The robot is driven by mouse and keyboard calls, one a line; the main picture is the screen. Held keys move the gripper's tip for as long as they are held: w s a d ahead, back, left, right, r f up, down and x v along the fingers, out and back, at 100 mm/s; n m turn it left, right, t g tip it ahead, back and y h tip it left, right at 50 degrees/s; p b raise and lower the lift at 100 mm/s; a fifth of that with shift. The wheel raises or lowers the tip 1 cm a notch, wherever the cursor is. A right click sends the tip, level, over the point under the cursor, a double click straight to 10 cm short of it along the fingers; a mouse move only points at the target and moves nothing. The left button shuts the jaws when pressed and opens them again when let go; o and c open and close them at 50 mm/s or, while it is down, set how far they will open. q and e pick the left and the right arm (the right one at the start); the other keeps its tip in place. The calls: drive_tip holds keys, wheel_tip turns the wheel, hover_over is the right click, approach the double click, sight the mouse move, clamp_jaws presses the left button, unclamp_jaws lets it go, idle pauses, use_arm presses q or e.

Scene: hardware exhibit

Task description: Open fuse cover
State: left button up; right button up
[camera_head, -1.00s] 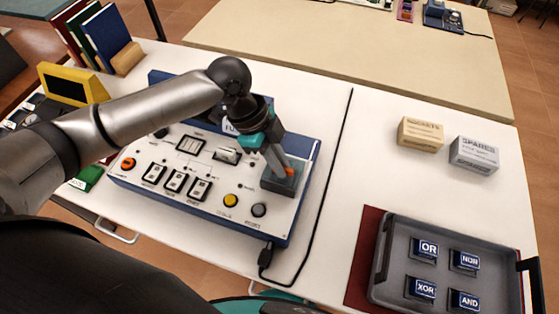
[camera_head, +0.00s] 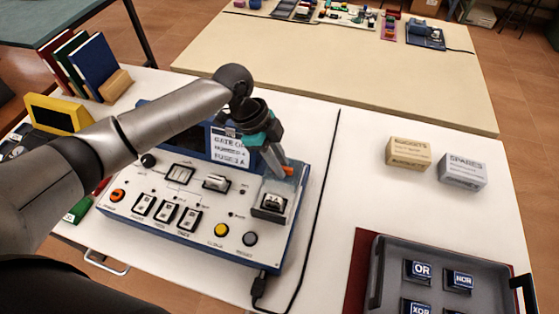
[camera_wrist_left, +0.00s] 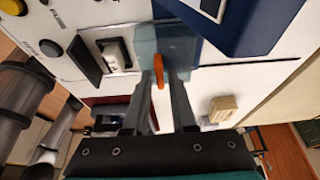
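The fuse cover (camera_head: 279,185) is a grey see-through flap with an orange tab (camera_head: 288,171), at the right end of the blue-edged control panel (camera_head: 185,228). The cover stands raised, and a fuse holder (camera_head: 272,203) shows uncovered at its foot. My left gripper (camera_head: 284,167) is at the top of the cover, shut on the orange tab. In the left wrist view the tab (camera_wrist_left: 158,70) sits between the fingertips, and the fuse holder (camera_wrist_left: 117,54) is to their left. The fingers hide part of the cover. My right gripper is not in view.
A grey tray (camera_head: 372,290) with labelled logic blocks is at the lower right. Two small boxes, nuggets-coloured tan (camera_head: 408,153) and grey (camera_head: 462,171), stand at the right. A black cable (camera_head: 321,190) runs beside the panel. A yellow-framed meter (camera_head: 57,114) and books (camera_head: 92,64) stand left.

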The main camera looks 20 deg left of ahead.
use_arm(q)
drive_tip(key=shift+o, duration=1.2)
drive_tip(key=p+v, duration=0.2)
drive_tip(key=v, duration=1.3)
drive_tip(key=shift+s+a, duration=0.1)
